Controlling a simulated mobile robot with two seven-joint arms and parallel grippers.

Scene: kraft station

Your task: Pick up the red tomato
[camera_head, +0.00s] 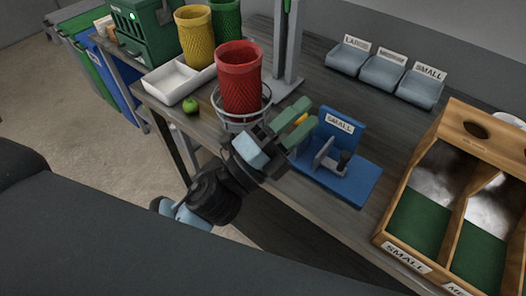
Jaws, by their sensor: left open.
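No red tomato can be made out in this view. A red textured cup (239,78) stands in a wire ring holder (242,117) near the table's front edge. A small round green fruit (191,106) lies on the table left of the red cup. My left gripper (301,118) is open, with green fingers, just right of the ring holder and beside the blue stand. A small yellow patch shows between its fingers; I cannot tell what it is. My right gripper is not in view.
A blue stand (352,180) labelled SMALL is right of the gripper. A wooden divided box (452,200) stands at the right. Grey labelled bins (383,74) line the back. A white tray (172,85), yellow cup (195,38) and green cup (226,20) stand at the left.

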